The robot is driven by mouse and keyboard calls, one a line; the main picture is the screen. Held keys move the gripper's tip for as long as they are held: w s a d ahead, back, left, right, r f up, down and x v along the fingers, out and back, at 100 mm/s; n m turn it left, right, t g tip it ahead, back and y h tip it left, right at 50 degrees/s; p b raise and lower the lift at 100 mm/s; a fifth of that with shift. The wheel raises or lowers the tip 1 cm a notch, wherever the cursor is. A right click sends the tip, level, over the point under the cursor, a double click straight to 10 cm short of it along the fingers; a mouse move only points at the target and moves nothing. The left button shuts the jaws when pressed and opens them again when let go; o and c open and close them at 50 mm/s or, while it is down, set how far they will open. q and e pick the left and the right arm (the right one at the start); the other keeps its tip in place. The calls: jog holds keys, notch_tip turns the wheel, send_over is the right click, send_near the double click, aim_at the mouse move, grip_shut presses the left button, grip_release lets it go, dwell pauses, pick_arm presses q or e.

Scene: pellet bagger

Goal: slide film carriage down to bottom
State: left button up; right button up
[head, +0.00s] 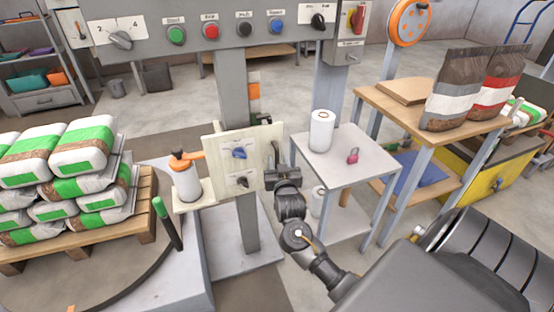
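The film carriage (218,167) is a cream panel on the grey upright mast (232,85), with a blue knob and a dark knob on its face. A white film roll (187,182) with an orange top stands on a small shelf at its left. The carriage sits partway along the visible mast, above the mast's foot. My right gripper (271,165) is at the right edge of the panel. Its fingers are small and dark there, and I cannot tell whether they hold anything. My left gripper is out of view.
A control bar (185,38) with coloured buttons crosses the top. At left, a pallet (140,215) bears green and white bags. A small white table (345,168) with a paper roll (321,131) and pink padlock (352,156) stands close right of my arm. A wooden bench (398,112) is beyond.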

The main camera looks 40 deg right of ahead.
jog(key=shift+x, duration=1.35)
jog(key=shift+c, duration=0.4)
grip_shut()
